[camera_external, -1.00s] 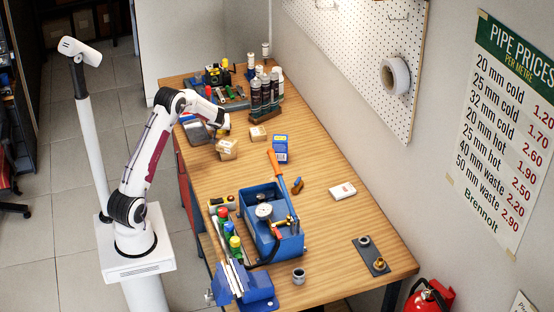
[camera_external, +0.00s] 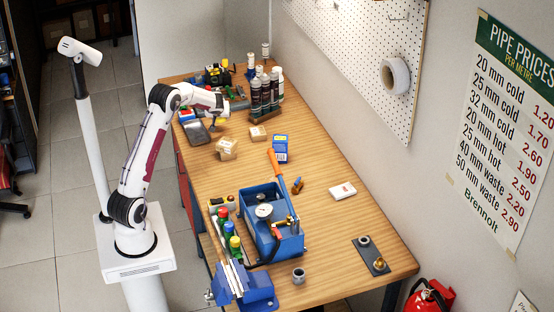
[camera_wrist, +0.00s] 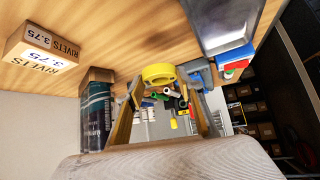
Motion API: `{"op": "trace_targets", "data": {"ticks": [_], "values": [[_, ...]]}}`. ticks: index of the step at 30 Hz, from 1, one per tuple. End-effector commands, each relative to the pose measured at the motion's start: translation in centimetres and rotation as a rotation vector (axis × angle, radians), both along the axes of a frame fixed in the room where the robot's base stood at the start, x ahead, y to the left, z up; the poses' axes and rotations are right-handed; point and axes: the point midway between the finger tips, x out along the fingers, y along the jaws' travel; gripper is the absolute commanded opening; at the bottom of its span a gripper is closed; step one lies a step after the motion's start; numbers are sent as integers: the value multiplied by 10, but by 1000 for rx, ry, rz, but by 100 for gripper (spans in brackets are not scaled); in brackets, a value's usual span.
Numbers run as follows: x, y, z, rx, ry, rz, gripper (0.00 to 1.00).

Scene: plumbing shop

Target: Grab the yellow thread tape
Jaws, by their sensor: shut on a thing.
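The yellow thread tape (camera_wrist: 158,74) shows in the wrist view as a yellow ring between the tips of my two fingers. My gripper (camera_wrist: 160,90) is shut on it. In the external view my gripper (camera_external: 222,106) is at the far left part of the workbench, raised above the top, left of the group of dark cans. The tape cannot be made out in that view.
Dark cans (camera_external: 265,92) stand right of my gripper. A rivets box (camera_wrist: 42,46) shows in the wrist view.

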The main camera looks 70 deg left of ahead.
Motion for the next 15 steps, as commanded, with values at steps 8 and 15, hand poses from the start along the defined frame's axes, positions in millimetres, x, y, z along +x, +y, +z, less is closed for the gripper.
{"op": "trace_targets", "data": {"ticks": [8, 15], "values": [[0, 0, 28, 1, -2, 0, 25], [0, 0, 37, -1, 0, 0, 25]]}}
